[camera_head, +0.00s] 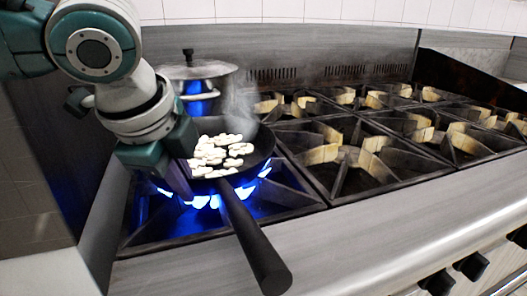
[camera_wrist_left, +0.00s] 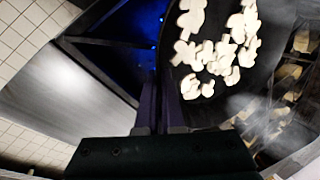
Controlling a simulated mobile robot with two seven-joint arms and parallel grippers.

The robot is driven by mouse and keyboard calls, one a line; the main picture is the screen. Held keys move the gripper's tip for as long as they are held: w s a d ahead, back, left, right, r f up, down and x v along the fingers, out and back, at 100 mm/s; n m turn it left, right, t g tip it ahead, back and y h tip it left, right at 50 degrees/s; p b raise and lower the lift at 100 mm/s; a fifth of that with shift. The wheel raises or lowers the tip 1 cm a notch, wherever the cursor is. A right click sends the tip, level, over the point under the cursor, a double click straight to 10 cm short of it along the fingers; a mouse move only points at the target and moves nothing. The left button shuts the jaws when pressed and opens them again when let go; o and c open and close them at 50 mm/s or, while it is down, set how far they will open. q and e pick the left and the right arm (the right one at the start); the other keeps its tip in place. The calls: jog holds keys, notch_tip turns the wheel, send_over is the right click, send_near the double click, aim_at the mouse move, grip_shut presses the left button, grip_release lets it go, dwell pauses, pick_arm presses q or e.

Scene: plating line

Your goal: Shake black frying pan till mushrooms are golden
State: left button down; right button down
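The black frying pan (camera_head: 262,150) sits over a lit front-left burner with blue flames, its long dark handle (camera_head: 250,235) pointing toward the front edge. Pale, whitish mushroom slices (camera_head: 217,153) lie in the pan, and steam rises from it. They also show in the left wrist view (camera_wrist_left: 225,55), with no browning that I can make out. My left gripper (camera_head: 184,182) is at the pan's left rim. In the left wrist view its two fingers (camera_wrist_left: 160,100) are close together around the rim, which is partly hidden between them. My right gripper is out of view.
A lidded metal pot (camera_head: 203,75) stands on the back-left burner, close behind the pan, with blue flame under it. Several empty burner grates (camera_head: 345,165) extend to the right. A metal front ledge (camera_head: 400,230) with black knobs (camera_head: 472,265) runs below the burners.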

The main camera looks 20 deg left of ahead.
pick_arm(q)
jog(key=shift+s+d+f, duration=0.1)
jog(key=shift+s, duration=0.15)
jog(key=shift+w, duration=0.3)
dwell(0.5)
jog(key=shift+r, duration=0.2)
dwell(4.8)
